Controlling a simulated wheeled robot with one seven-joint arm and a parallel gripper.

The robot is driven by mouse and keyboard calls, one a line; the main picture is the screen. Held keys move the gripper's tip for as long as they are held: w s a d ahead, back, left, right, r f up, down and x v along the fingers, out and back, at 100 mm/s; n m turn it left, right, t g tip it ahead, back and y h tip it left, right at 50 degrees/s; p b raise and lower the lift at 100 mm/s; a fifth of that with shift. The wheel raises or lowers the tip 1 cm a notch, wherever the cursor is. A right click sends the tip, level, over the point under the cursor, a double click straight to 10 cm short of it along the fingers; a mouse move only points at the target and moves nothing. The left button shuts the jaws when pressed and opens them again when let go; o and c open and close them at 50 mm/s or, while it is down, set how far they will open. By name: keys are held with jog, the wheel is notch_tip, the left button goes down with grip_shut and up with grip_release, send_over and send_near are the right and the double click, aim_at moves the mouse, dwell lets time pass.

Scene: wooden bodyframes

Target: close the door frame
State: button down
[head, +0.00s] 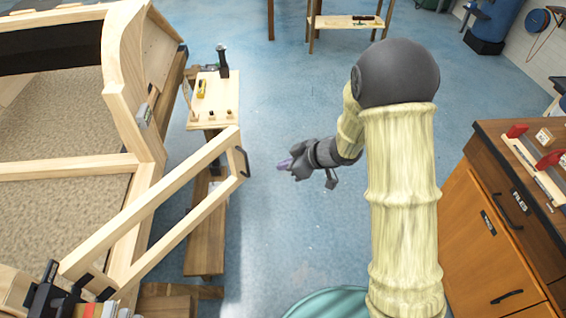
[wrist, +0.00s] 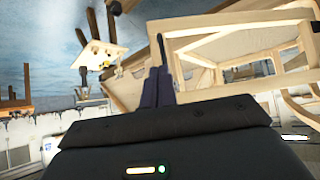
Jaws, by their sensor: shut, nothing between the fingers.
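The door frame (head: 150,199) is a pale wooden rectangle with open middle. It stands swung out at an angle from the large wooden bodyframe (head: 130,92) on the left. Dark hinges show at its lower left end, and a black handle (head: 238,162) is at its free right end. My gripper (head: 283,164) is shut and empty, a short way right of the handle and apart from it. In the wrist view, the dark fingertips (wrist: 157,88) are together, with pale wooden framing (wrist: 240,45) behind and to their right; which bars belong to the door is unclear.
A small wooden bench (head: 214,100) with tools stands behind the door frame's free end. An orange-brown cabinet (head: 465,225) with red-handled tools on top stands at the right. The blue floor (head: 300,225) between is clear.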

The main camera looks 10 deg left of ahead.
jog(key=a+r+p+x, duration=0.1)
jog(key=r+x, duration=0.1)
jog(key=x, duration=0.8)
jog(key=shift+w+a+f+p, duration=0.3)
jog(key=shift+w+a+p, duration=0.1)
jog(key=shift+a, duration=0.15)
